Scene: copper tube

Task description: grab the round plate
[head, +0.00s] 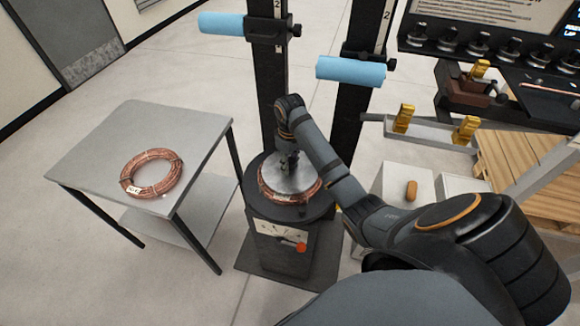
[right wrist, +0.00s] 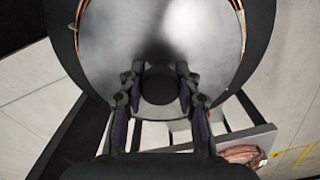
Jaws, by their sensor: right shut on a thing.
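The round plate (head: 301,178) is a grey metal disc lying on a copper tube coil (head: 276,193) on top of a black stand. In the right wrist view the plate (right wrist: 160,35) fills the upper middle, with a dark round knob (right wrist: 160,85) at its centre. My right gripper (head: 289,165) reaches down to the plate's middle. In the right wrist view its fingers (right wrist: 159,88) are on either side of the knob and shut on it. My left gripper is not in view.
A grey side table (head: 100,140) at the left bears another copper coil (head: 136,186). Two dark posts with blue rollers (head: 350,70) rise behind the stand. A machine with a screen (head: 500,12) and a wooden pallet (head: 495,165) stand at the right.

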